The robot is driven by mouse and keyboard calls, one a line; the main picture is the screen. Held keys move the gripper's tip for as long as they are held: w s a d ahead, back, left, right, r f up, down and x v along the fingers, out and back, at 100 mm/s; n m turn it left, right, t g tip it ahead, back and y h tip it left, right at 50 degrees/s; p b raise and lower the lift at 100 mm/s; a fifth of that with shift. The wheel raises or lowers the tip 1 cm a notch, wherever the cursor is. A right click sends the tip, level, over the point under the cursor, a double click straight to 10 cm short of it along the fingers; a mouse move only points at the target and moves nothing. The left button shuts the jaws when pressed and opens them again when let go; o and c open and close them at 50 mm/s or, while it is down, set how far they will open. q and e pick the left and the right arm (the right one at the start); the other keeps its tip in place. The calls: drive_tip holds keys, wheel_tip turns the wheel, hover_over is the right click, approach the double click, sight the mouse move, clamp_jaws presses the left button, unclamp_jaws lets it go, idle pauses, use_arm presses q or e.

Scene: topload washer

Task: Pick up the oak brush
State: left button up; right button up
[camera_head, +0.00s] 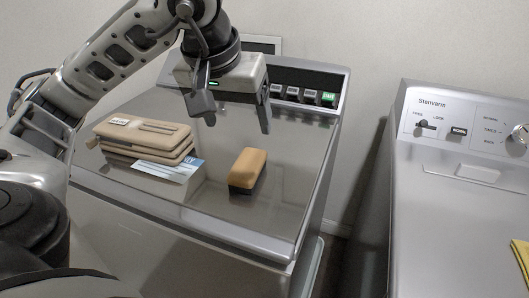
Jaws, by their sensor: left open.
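The oak brush (248,167) looks like a small block with a tan-orange wooden top and a dark lower part. It lies on the glossy top of the left machine (230,219), right of a stack of beige pouches. My left gripper (237,119) is open, its fingers pointing down, above and a little behind the brush. Nothing is between its fingers, and it appears apart from the brush. My right gripper is not in view.
A stack of beige pouches (143,137) lies left of the brush, with a blue and white card (178,170) by it. A control panel (300,92) stands behind. A second grey washer (460,200) is at the right, past a gap. A yellow cloth (522,256) lies at its right edge.

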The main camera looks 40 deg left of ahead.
use_arm(q)
wheel_tip(320, 180, down, 4)
drive_tip(key=w+a+b, duration=0.1)
drive_tip(key=a+b, duration=0.1)
drive_tip(key=b, duration=0.1)
hover_over(247, 163)
drive_tip(key=s, duration=0.2)
drive_tip(key=shift+y, duration=0.3)
wheel_tip(247, 163, down, 5)
drive_tip(key=shift+w+d+r, duration=0.1)
drive_tip(key=shift+w+r, duration=0.05)
drive_tip(key=shift+r, duration=0.05)
drive_tip(key=shift+d+x, duration=0.15)
drive_tip(key=shift+x, duration=1.35)
drive_tip(key=shift+d+x, duration=0.1)
drive_tip(key=shift+x, duration=1.4)
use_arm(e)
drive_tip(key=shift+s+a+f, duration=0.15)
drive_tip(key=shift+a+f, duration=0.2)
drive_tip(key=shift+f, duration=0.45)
use_arm(q)
drive_tip(key=shift+f+b, duration=0.2)
drive_tip(key=shift+b, duration=0.25)
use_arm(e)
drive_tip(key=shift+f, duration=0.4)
use_arm(q)
drive_tip(key=c, duration=1.1)
